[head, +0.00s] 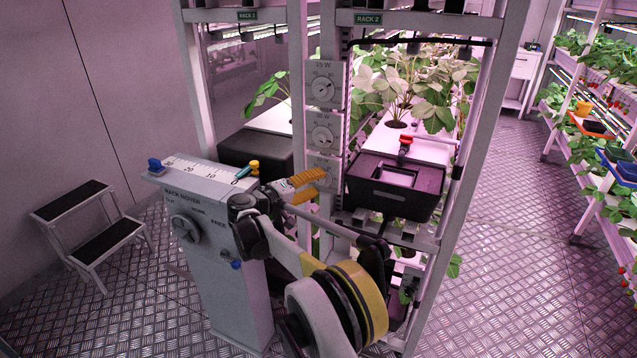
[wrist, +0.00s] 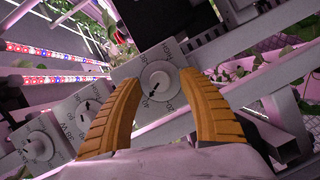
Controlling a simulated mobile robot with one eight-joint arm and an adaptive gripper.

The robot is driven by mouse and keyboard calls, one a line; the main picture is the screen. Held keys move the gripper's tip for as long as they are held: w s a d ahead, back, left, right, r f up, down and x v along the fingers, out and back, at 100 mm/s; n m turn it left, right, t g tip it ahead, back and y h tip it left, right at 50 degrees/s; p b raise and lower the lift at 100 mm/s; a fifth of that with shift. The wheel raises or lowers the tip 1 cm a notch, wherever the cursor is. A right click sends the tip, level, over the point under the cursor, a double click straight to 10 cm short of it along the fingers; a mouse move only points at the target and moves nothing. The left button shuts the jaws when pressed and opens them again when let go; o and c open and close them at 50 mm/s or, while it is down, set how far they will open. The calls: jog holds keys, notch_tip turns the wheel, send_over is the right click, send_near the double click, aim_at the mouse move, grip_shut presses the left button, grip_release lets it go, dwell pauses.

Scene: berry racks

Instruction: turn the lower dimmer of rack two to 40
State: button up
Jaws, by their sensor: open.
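The lower dimmer (head: 318,162) of rack two is the bottom of three stacked dimmer panels in the head view, partly hidden by my gripper (head: 319,181). In the wrist view, a dimmer panel with a round white knob (wrist: 158,82) lies ahead, between the orange fingertips of my gripper (wrist: 159,80). The fingers are open, one on each side of the knob, and small gaps seem to show. The knob's black pointer slants down-left in the picture, towards a mark that looks like 40. The small print is hard to read.
The middle dimmer (head: 322,134) and upper dimmer (head: 323,86) sit above. A black box (head: 396,190) stands on the rack to the right. The rack mover (head: 212,215) stands left of my arm, with small coloured items on top. A step stool (head: 92,225) is at far left.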

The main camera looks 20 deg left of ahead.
jog(key=v, duration=1.1)
